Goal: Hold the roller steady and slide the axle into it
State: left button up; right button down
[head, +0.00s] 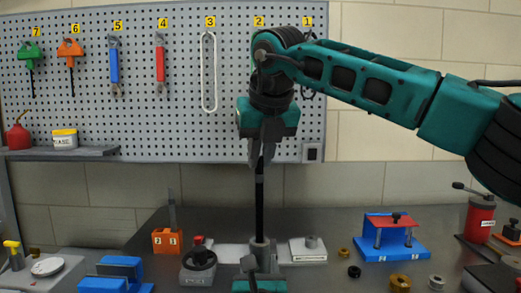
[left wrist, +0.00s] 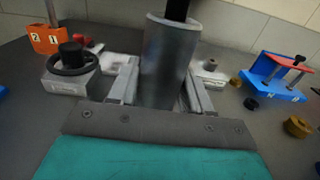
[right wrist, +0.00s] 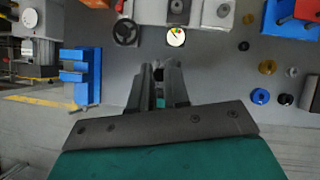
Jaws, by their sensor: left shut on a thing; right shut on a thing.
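The roller (head: 262,246) is a grey cylinder standing upright. My left gripper (head: 260,268) is shut on it from the sides, and the roller (left wrist: 168,65) fills the space between the jaws in the left wrist view. The axle (head: 260,205) is a long black rod, held upright above the roller. My right gripper (head: 260,155) points down and is shut on the axle's upper part. The axle's lower end (left wrist: 177,10) meets the roller's top opening. I cannot tell how deep it sits inside. In the right wrist view the right gripper's jaws (right wrist: 160,88) are close together.
Behind are a grey handwheel block (head: 198,268), an orange block (head: 167,241), a white block (head: 308,250) and a blue-red fixture (head: 393,238). Brass and dark rings (head: 400,282) lie to the right. A pegboard (head: 180,130) with tools stands at the back.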

jog(key=shift+f, duration=1.1)
jog(key=c, duration=1)
grip_release()
jog(key=v, duration=1.2)
pick_arm(q)
jog(key=o, duration=1.4)
jog(key=shift+c, duration=0.2)
